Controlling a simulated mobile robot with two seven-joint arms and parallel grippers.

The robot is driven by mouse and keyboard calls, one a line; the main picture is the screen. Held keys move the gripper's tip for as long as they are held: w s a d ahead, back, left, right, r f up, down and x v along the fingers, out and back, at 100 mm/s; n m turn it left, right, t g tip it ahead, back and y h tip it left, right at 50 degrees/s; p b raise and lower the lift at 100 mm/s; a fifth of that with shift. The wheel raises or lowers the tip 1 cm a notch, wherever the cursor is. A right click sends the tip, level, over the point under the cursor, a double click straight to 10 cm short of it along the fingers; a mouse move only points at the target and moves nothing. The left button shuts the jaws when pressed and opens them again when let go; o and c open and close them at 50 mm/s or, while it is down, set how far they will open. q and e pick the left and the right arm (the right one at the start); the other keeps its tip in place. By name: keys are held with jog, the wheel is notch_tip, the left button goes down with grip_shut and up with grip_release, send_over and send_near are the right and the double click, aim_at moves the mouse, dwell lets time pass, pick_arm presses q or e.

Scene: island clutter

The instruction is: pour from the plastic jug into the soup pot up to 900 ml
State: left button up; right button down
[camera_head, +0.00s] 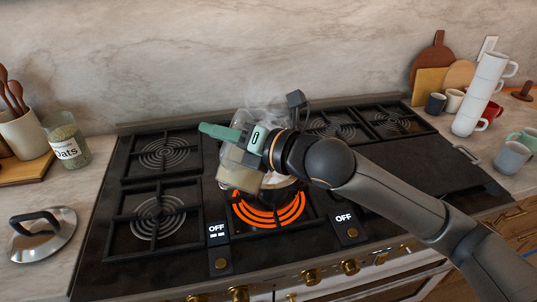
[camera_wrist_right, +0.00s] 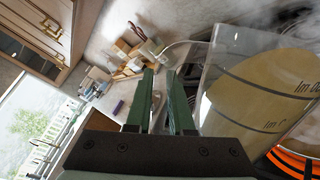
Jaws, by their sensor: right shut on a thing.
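The plastic jug (camera_head: 240,178) is clear and holds a tan liquid. It hangs over the glowing front burner and looks tilted, but I cannot tell whether liquid leaves it. My right gripper (camera_head: 236,133) is shut on it. In the right wrist view the green fingers (camera_wrist_right: 165,100) are close together beside the jug (camera_wrist_right: 255,90), whose dark marks are only partly readable. The soup pot (camera_head: 283,186) stands on the burner, mostly hidden behind the jug and my wrist. Its pale inside shows only in part, so its level cannot be read. My left gripper is out of view.
A metal lid (camera_head: 43,240) lies on the left counter near an oats jar (camera_head: 68,140) and a utensil crock (camera_head: 24,133). A leaning stack of white cups (camera_head: 478,95) stands at the right among mugs. The glowing burner (camera_head: 270,215) is hot; steam (camera_head: 262,108) rises behind the jug.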

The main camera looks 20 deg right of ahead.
jog(key=shift+r, duration=0.2)
jog(key=shift+w+d+m, duration=0.3)
jog(key=shift+w+m, duration=0.05)
jog(key=shift+m, duration=0.35)
jog(key=shift+r, duration=0.1)
jog(key=shift+w+d+m+g, duration=0.15)
jog(key=shift+m+g, duration=0.15)
dwell(0.4)
jog(key=shift+w+d+m, duration=0.15)
jog(key=shift+w+m, duration=0.05)
jog(key=shift+m, duration=0.1)
dwell(0.3)
jog(key=shift+w+d, duration=0.15)
jog(key=shift+w, duration=0.05)
